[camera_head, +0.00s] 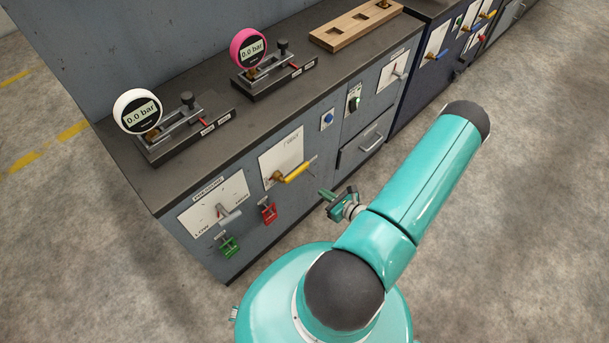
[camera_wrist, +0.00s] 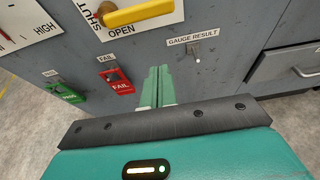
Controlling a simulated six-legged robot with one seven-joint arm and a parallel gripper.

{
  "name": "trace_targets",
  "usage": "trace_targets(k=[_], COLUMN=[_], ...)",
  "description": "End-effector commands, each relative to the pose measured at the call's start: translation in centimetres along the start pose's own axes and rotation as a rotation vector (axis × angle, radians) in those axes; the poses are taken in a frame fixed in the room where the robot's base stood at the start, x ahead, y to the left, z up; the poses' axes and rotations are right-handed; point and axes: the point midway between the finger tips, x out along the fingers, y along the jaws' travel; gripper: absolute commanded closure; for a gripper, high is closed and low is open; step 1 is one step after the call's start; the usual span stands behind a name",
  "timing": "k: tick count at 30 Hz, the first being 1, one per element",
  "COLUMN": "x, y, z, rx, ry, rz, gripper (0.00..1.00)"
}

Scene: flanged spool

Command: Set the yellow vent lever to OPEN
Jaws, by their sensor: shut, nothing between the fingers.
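The yellow vent lever (camera_head: 294,171) is on a white panel (camera_head: 279,155) on the cabinet front. In the wrist view the lever (camera_wrist: 140,13) lies roughly level across the top edge, partly cut off. The word SHUT is left of it and OPEN just below it. I cannot tell its exact setting. My gripper (camera_head: 326,194) is to the right of and below the lever, apart from it. In the wrist view my gripper (camera_wrist: 157,72) has its green fingers together and empty, pointing at the cabinet face below the lever panel.
Red FAIL (camera_wrist: 117,82) and green (camera_wrist: 65,93) tags hang at left. A pressure lever panel (camera_head: 214,206) and a drawer (camera_head: 364,143) flank the area. Two gauges (camera_head: 138,111) (camera_head: 248,48) stand on the bench top. Floor at right is clear.

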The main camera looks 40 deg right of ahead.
Motion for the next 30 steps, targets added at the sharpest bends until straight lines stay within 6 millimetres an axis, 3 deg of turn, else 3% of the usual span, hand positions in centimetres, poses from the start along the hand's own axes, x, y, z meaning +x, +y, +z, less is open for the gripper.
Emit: trace_targets(k=[8, 24, 30], x=[0.9, 10.3, 9.2], y=[0.0, 0.0, -0.1], z=[0.1, 0.1, 2.9], rx=[-0.002, -0.003, -0.004], ry=[-0.002, -0.001, -0.001], rz=[0.002, 0.005, 0.004], gripper=[1.0, 1.0, 1.0])
